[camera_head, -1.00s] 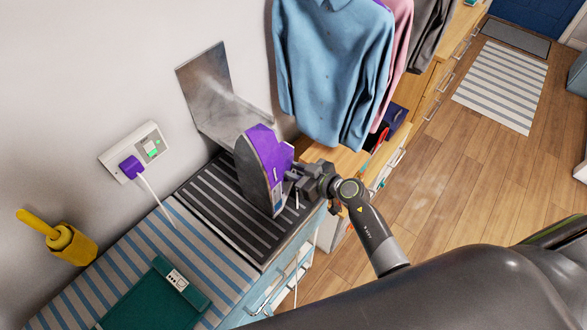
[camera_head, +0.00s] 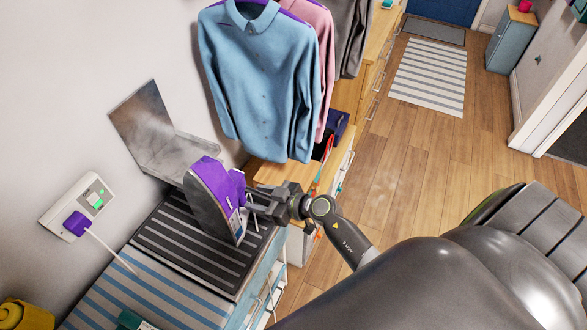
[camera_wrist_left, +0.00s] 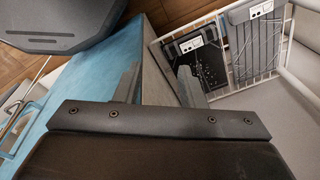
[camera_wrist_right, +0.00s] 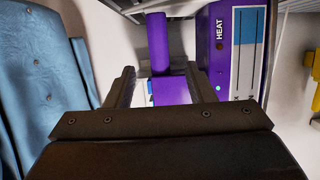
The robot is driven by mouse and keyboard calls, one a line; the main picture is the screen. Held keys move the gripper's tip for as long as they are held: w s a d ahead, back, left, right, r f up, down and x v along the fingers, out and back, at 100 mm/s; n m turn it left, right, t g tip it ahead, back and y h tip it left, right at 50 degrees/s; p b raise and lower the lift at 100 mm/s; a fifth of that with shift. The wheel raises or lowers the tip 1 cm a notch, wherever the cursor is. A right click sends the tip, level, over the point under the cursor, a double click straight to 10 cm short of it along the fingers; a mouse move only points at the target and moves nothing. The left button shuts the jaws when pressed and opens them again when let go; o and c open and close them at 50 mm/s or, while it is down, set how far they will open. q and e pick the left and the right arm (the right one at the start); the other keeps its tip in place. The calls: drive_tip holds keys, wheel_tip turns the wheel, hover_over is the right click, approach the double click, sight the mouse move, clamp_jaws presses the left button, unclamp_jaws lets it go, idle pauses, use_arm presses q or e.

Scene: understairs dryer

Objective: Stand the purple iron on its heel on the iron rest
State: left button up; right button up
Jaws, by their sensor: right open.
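The purple iron (camera_head: 208,183) with a grey soleplate stands upright on its heel on a dark pad with light stripes (camera_head: 172,238). A bent grey metal plate (camera_head: 145,125) stands against the wall behind it. I cannot tell which of these two is the iron rest. My right gripper (camera_head: 256,208) is open at the iron's right side. In the right wrist view its fingers (camera_wrist_right: 160,88) are apart on either side of the purple handle part (camera_wrist_right: 174,92). Contact is unclear. My left gripper (camera_wrist_left: 160,85) is open and empty, seen only in its wrist view.
A blue-striped cloth (camera_head: 120,290) covers the near counter. A purple plug (camera_head: 75,223) with a white cord is in the wall socket. Hanging shirts (camera_head: 262,75) are close behind my right gripper. A white wire rack (camera_wrist_left: 232,75) is near my left gripper. Wooden floor is open at right.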

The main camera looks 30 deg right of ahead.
drive_tip(key=v, duration=1.3)
drive_tip(key=s+d+f+m+h+b, duration=0.2)
drive_tip(key=s+d+f+h, duration=0.1)
drive_tip(key=f, duration=0.7)
drive_tip(key=s+d+f+m+g+h+b, duration=0.1)
drive_tip(key=s+d+f+m+h, duration=0.2)
drive_tip(key=f, duration=0.7)
drive_tip(key=s+d+f+m+h+b, duration=0.2)
drive_tip(key=d+f+h, duration=0.15)
drive_tip(key=f, duration=0.55)
drive_tip(key=s+a+f+g+b, duration=0.1)
drive_tip(key=s+f+g, duration=0.3)
drive_tip(key=s+f, duration=0.5)
drive_tip(key=s+a+f+g, duration=0.3)
drive_tip(key=s+f, duration=0.6)
drive_tip(key=s, duration=0.7)
drive_tip(key=g, duration=0.2)
drive_tip(key=shift+g+b, duration=0.3)
drive_tip(key=shift+b, duration=0.1)
drive_tip(key=shift+f+y, duration=0.1)
drive_tip(key=shift+y, duration=0.15)
